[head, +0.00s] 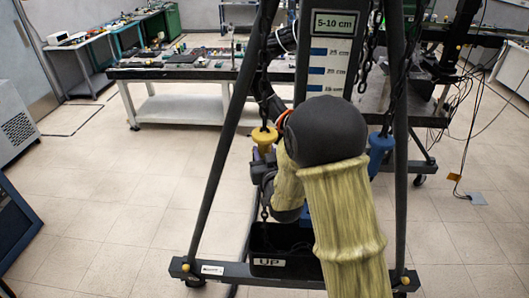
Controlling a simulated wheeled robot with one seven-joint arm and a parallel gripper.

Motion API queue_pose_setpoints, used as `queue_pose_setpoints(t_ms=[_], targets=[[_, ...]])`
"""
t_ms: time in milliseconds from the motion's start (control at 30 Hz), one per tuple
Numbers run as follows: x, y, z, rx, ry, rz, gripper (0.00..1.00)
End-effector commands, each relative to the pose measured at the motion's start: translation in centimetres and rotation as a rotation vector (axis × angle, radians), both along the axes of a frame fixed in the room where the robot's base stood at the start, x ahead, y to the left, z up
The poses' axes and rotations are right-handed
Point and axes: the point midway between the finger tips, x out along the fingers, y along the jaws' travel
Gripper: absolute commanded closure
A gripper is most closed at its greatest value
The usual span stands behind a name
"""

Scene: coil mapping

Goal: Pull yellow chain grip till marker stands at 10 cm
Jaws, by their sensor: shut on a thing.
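The yellow chain grip (264,137) hangs on a dark chain on the left side of a black A-shaped frame (205,190). My gripper (264,154) is shut on the yellow grip, at its lower part; the fingers are small and partly hidden by my arm. A white scale board (338,48) with blue bars and cm labels stands on the frame's post, under a sign reading "5-10 cm" (335,23). The small labels are hard to read. My arm covers the area below the scale, and I cannot make out the marker.
A blue chain grip (381,149) hangs on the right chain. A black bin marked "UP" (275,245) sits low in the frame, near the base bar (235,272). A workbench (180,73) with tools stands behind. Cables (468,130) hang at right.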

Motion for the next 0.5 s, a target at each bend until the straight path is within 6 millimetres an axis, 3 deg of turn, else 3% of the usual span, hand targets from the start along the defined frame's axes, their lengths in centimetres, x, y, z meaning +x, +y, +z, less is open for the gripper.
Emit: queue_pose_setpoints(t_ms=[267,500], targets=[[0.0,0.0,-0.8,0.000,0.000,0.001,1.00],[-0.1,0.0,-3.2,-0.001,0.002,0.001,1.00]])
